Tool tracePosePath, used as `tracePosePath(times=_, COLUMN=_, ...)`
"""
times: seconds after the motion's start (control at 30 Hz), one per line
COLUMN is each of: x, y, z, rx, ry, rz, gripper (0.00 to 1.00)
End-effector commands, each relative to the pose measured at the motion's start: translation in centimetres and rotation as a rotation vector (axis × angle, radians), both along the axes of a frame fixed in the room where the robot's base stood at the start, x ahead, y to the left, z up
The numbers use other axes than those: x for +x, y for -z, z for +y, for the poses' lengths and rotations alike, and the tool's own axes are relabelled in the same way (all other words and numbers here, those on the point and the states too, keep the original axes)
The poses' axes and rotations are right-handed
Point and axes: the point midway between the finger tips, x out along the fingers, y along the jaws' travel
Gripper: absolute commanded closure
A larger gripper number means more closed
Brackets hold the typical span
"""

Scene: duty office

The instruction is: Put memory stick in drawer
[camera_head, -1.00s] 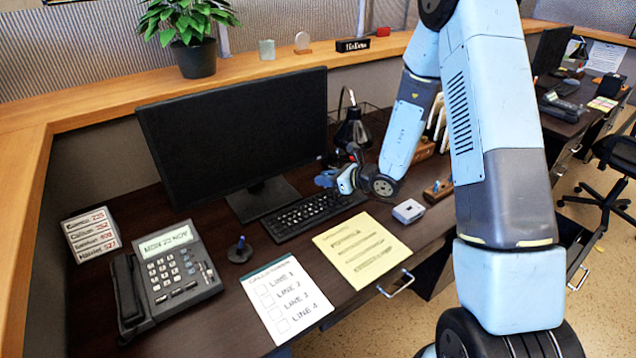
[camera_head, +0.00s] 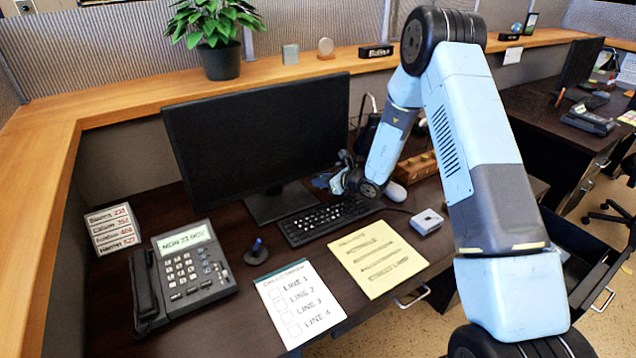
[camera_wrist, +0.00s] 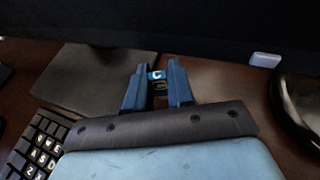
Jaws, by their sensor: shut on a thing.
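My gripper (camera_wrist: 157,90) is shut on the memory stick (camera_wrist: 157,75), a small blue piece with a pale mark between the two blue fingertips. It is just above the dark desk, behind the keyboard and beside the monitor's foot. In the head view my gripper (camera_head: 323,181) is at the keyboard's far right end; the stick cannot be made out there. An open dark drawer (camera_head: 606,258) with a metal handle (camera_head: 603,300) juts out at the right, partly behind my arm. Its inside is mostly hidden.
The monitor (camera_head: 260,130) stands close behind my gripper, with the keyboard (camera_head: 330,218) in front. A small pale block (camera_wrist: 265,60) and a dark rounded object (camera_wrist: 298,105) lie to the right in the wrist view.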

Motion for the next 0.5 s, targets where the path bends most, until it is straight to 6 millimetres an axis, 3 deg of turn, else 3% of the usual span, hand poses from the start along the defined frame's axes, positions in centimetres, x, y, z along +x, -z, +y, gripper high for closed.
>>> tracePosePath(times=0.2, x=1.6, y=1.8, z=1.1, rx=-0.001, ry=0.000, rz=0.002, gripper=1.00)
tracePosePath(times=0.5, x=1.6, y=1.9, z=1.1, rx=0.000, ry=0.000, rz=0.001, gripper=1.00)
